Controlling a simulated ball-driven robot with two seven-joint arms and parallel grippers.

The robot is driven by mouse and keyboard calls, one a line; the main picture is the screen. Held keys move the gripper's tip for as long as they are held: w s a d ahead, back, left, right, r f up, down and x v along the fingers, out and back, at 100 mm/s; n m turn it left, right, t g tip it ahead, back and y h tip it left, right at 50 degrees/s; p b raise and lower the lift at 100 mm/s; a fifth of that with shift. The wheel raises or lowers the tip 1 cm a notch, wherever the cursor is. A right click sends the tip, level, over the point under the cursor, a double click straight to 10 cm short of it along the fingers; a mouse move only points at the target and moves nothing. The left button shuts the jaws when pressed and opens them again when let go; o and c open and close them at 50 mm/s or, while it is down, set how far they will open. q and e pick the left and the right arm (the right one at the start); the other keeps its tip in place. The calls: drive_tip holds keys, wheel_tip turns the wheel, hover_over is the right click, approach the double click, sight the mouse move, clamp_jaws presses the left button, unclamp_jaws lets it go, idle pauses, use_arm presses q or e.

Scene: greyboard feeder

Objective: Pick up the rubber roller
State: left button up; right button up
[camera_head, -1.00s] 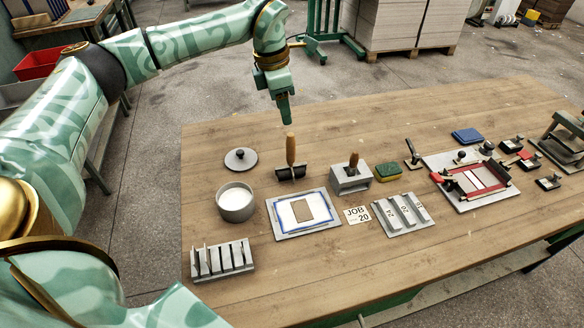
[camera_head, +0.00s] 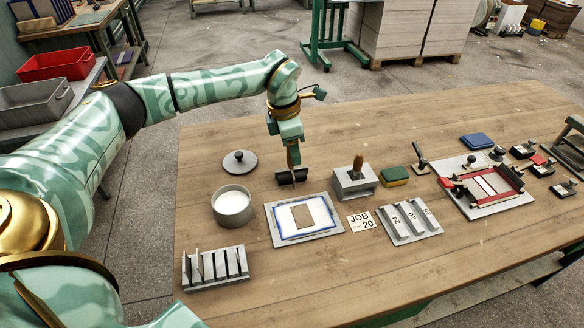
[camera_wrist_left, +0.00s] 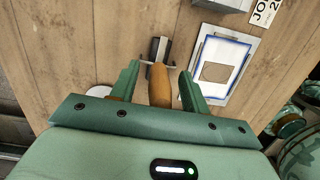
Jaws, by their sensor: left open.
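The rubber roller (camera_head: 291,178) has a wooden handle and a dark roller head. It stands on the wooden table behind the framed plate, handle up. My left gripper (camera_head: 292,147) is over it, pointing down, with the handle at its jaws. In the left wrist view the wooden handle (camera_wrist_left: 160,86) lies between the two open green fingers (camera_wrist_left: 158,84), with a visible gap on each side. The dark roller head shows beyond the fingertips. My right gripper is not in view.
A bowl of white stuff (camera_head: 233,208) and a round lid (camera_head: 239,162) stand left of the roller. The blue-edged plate (camera_head: 280,237) lies in front. A grey block (camera_head: 342,191) holding a wooden-handled tool stands to the right. The table behind is clear.

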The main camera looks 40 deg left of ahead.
use_arm(q)
clamp_jaws()
drive_tip(key=shift+r, duration=0.1)
